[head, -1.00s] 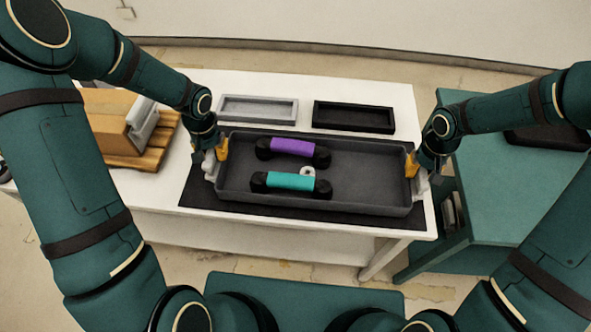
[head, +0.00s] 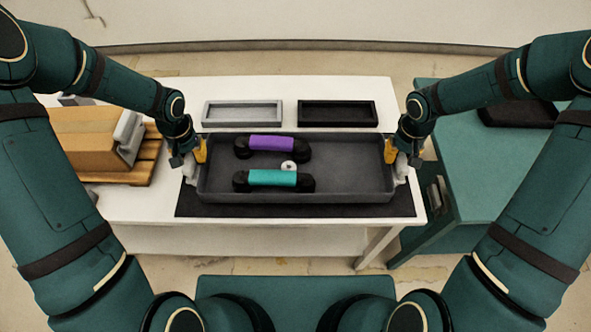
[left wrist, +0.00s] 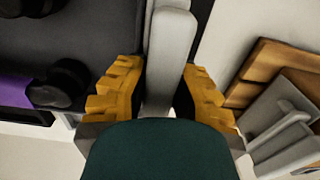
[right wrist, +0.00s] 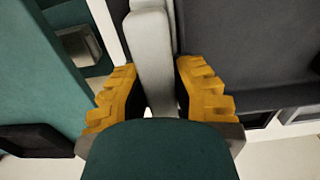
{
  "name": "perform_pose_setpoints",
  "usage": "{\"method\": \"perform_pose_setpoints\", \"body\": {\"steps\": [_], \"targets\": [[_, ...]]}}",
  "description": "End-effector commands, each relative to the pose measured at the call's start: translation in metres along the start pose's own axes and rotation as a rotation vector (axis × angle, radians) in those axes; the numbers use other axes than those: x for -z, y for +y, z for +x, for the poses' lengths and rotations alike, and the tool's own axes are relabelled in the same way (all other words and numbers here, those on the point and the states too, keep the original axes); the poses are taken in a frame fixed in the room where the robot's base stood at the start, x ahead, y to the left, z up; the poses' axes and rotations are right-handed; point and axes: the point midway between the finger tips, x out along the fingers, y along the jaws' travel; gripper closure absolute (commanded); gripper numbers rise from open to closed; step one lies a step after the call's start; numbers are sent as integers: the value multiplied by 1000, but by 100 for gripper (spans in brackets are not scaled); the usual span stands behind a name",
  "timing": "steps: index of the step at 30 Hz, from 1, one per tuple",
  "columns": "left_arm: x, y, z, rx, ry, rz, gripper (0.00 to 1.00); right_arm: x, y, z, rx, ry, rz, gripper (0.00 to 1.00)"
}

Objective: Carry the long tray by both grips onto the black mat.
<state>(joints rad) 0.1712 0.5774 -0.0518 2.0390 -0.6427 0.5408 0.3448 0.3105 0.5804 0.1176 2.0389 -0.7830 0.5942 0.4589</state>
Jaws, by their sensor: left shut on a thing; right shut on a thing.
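The long dark grey tray (head: 350,172) is over the black mat (head: 300,211), whose front strip and side margins show around it. I cannot tell whether the tray touches the mat. In the tray lie a purple handset (head: 271,143), a teal handset (head: 272,177) and a small white ring (head: 288,166). My left gripper (head: 198,152) is shut on the tray's left grip, a light grey bar (left wrist: 166,60). My right gripper (head: 391,152) is shut on the right grip, a matching bar (right wrist: 151,60).
A light grey tray (head: 242,124) and a small black tray (head: 337,124) stand behind the long tray on the white table (head: 130,207). A tan box (head: 93,140) on a wooden pallet is at left. A teal cabinet (head: 480,180) stands at right.

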Motion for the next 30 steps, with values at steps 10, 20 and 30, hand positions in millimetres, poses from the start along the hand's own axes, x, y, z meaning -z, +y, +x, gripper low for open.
{"method": "perform_pose_setpoints", "body": {"steps": [10, 20, 30], "targets": [[0, -1, 9, 1, 2, -1, 100, 0, 1, 9, -1, 1, 1, 100], [0, -1, 23, 1, 2, -1, 100, 0, 1, 23, -1, 1, 1, 100], [0, -1, 38, 1, 2, -1, 100, 0, 1, 38, -1, 1, 1, 100]]}}
